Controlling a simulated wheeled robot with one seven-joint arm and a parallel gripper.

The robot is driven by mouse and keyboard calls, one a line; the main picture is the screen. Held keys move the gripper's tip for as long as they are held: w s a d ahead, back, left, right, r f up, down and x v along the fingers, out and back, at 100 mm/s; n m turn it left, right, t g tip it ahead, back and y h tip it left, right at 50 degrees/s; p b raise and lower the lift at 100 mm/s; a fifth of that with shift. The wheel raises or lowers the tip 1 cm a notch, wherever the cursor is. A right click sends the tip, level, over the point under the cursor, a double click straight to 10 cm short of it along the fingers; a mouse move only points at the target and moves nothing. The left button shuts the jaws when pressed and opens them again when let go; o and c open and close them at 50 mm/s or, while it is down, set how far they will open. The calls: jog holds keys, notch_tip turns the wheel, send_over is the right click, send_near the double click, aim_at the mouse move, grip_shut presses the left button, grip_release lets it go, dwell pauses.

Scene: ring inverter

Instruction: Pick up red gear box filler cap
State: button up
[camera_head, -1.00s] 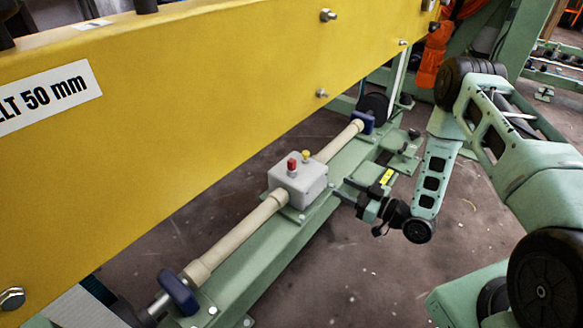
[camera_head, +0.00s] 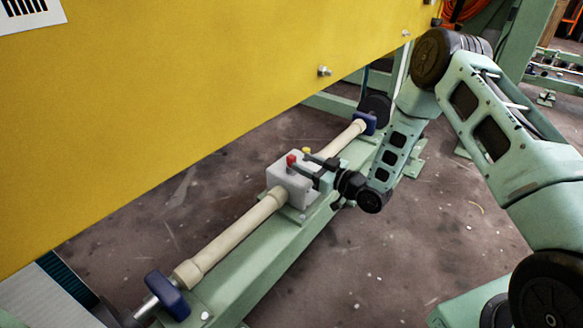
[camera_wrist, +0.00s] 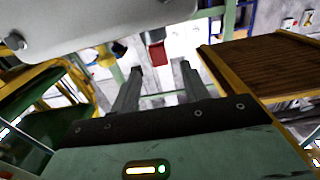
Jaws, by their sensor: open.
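The red filler cap (camera_head: 291,159) stands upright on top of the grey gear box (camera_head: 291,185). It also shows in the wrist view (camera_wrist: 157,55), where the grey box (camera_wrist: 120,22) appears upside down along the top. My gripper (camera_head: 303,163) is beside the box top, coming from the right at about cap height. In the wrist view my gripper (camera_wrist: 159,68) is open and empty, and the red cap lines up with the gap between its fingers. Whether the cap is between the fingertips or just beyond them I cannot tell.
A yellow cap (camera_head: 306,151) stands on the box close behind the red one. Beige shaft tubes (camera_head: 232,232) run out from both sides of the box above a green beam (camera_head: 262,262). A large yellow panel (camera_head: 200,110) overhangs at the upper left.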

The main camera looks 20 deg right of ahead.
aim_at(295, 158)
jog(key=shift+b+x, duration=0.65)
jog(key=shift+x, duration=0.9)
grip_shut()
